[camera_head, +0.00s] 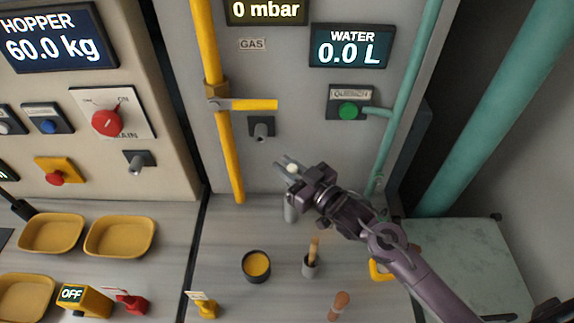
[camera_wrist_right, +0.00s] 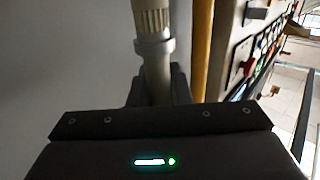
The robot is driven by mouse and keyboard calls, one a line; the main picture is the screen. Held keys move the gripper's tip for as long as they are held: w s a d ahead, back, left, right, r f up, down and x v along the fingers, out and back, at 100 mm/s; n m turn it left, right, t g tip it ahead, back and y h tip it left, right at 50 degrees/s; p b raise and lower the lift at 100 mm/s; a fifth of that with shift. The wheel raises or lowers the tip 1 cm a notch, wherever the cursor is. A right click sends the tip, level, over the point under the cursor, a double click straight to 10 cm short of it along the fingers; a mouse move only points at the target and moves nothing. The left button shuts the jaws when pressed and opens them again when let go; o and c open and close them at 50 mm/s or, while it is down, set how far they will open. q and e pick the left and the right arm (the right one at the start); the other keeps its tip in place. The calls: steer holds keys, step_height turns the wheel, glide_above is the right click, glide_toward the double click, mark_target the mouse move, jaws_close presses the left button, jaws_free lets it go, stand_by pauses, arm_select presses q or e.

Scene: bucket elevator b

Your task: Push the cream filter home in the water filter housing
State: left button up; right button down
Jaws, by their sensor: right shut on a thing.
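My right gripper (camera_head: 284,164) reaches in from the lower right and points up and left over the grey bench. It is shut on the cream filter (camera_head: 292,168), whose pale rounded end shows between the fingers. In the right wrist view, the filter (camera_wrist_right: 152,20) stands upright, with a ribbed cream part above a collar and a plainer shaft running down between the fingers. A short grey cylinder (camera_head: 290,210), perhaps the water filter housing, stands just below the gripper. The gripper partly covers it. I cannot tell whether the filter enters it. My left gripper is not in view.
The back panel has a yellow gas pipe (camera_head: 225,150), a grey knob (camera_head: 262,130) and a green button (camera_head: 348,111). On the bench are a dark round pot (camera_head: 257,266), a brush in a cup (camera_head: 310,268) and a wooden-handled tool (camera_head: 339,304). Yellow trays (camera_head: 119,253) are at left.

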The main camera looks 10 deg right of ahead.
steer(key=shift+s+f+b, duration=0.1)
steer(key=shift+f+b, duration=1.35)
steer(key=shift+f, duration=0.9)
steer(key=c, duration=1.3)
jaws_free()
steer(key=shift+a, duration=0.1)
steer(key=shift+f, duration=0.1)
step_height(320, 180, up, 10)
steer(key=p, duration=0.6)
steer(key=shift+r+p, duration=0.25)
steer(key=shift+p, duration=0.15)
steer(key=shift+f+b, duration=0.35)
steer(key=shift+b, duration=0.25)
steer(key=shift+r, duration=0.15)
